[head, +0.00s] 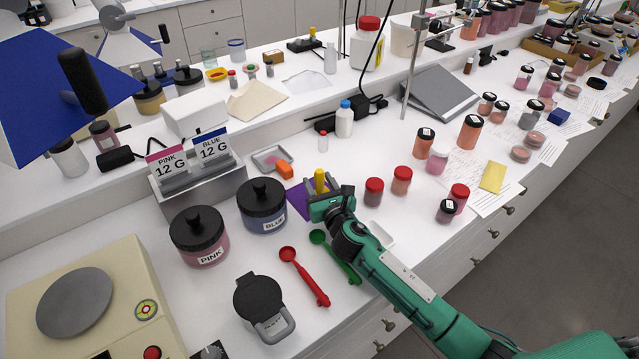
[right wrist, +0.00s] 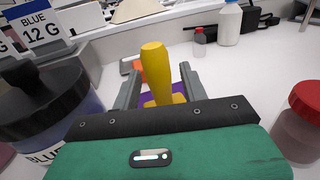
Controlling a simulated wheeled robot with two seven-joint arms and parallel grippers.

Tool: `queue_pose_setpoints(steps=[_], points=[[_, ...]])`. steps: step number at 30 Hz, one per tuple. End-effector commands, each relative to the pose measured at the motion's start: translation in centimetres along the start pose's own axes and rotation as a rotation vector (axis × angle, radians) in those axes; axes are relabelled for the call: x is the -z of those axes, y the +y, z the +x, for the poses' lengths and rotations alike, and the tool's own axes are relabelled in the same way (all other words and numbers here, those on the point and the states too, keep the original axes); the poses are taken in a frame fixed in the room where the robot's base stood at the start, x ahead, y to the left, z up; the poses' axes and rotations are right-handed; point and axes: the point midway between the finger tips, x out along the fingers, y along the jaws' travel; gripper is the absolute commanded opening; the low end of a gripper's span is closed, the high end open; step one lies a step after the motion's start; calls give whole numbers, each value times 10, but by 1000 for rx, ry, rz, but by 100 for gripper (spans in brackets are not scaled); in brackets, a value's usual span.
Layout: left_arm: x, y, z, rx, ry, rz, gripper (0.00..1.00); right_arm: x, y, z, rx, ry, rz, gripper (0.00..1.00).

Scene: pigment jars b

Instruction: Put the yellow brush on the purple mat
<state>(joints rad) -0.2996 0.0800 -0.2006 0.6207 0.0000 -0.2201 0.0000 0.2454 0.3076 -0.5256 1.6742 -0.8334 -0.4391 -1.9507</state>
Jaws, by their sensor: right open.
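The yellow brush (head: 320,179) stands upright with its handle up; in the right wrist view the brush (right wrist: 157,72) rises between my two fingers. My right gripper (head: 322,188) is open, with its fingers on either side of the brush; it also shows in the right wrist view (right wrist: 159,80). I see gaps between the fingers and the handle. The purple mat (head: 297,203) lies flat on the bench, partly covered by my gripper. Purple also shows around the brush's foot in the wrist view, but I cannot tell exactly where the foot rests. My left gripper is out of view.
Left of the mat stand the black-lidded BLUE jar (head: 263,206) and PINK jar (head: 199,237). An orange block (head: 285,170) lies behind it. Red-lidded jars (head: 373,192) stand to the right. A red scoop (head: 304,276) and green scoop (head: 334,256) lie in front.

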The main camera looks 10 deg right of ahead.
Motion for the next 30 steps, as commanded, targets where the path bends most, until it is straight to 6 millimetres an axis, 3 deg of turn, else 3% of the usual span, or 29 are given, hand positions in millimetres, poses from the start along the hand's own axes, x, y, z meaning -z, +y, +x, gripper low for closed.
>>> queue_pose_setpoints(steps=[5,21,30], points=[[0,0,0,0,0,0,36,-1,0,-8,0,0,-1,44],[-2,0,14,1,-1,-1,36,-1,0,-107,-1,1,-1,44],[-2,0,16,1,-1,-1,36,-3,0,-120,0,-1,0,44]])
